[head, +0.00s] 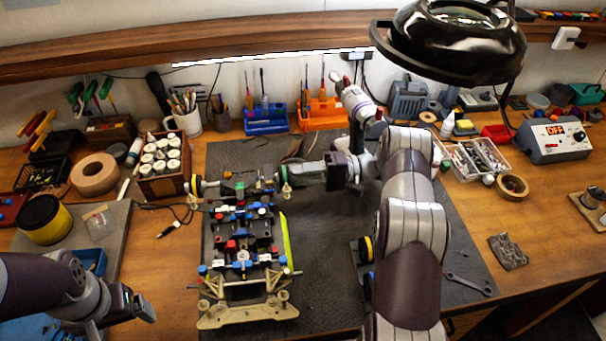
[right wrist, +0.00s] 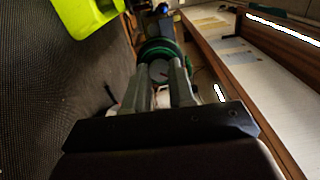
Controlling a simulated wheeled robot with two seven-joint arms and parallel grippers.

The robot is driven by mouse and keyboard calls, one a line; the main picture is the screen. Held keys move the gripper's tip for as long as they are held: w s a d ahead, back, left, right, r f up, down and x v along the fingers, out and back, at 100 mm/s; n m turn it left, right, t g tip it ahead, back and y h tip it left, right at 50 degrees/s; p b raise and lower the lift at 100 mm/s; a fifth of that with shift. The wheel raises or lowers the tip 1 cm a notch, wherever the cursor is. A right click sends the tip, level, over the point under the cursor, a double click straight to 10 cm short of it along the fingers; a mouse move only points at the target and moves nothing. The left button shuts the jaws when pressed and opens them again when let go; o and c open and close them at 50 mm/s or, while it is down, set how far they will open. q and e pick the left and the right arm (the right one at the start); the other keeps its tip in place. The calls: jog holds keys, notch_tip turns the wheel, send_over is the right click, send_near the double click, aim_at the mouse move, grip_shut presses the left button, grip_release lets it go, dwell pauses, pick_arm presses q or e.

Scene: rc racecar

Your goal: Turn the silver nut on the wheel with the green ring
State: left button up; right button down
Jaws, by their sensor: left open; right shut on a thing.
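The RC car chassis (head: 240,245) stands on the dark mat in the head view. The wheel with the green ring (head: 280,177) is at its far right corner; its ring also shows in the right wrist view (right wrist: 158,46). My right gripper (head: 290,175) reaches it from the right side. In the right wrist view, the fingertips (right wrist: 163,72) are closed at the wheel's centre on the silver nut (right wrist: 158,68), mostly hidden between them. My left gripper (head: 142,307) is open and empty at the lower left, apart from the car.
A yellow-ringed wheel (head: 197,186) is at the car's far left corner. Another yellow-ringed wheel (head: 364,249) lies on the mat, partly behind my right arm. A wrench (head: 468,284) lies at the mat's right. A magnifier lamp (head: 450,40) hangs above the back right.

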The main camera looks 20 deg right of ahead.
jog(key=m, duration=0.3)
jog(key=shift+m, duration=0.4)
jog(key=m, duration=0.2)
jog(key=shift+m+p, duration=1.35)
jog(key=shift+m, duration=0.65)
jog(key=c, duration=0.9)
grip_release()
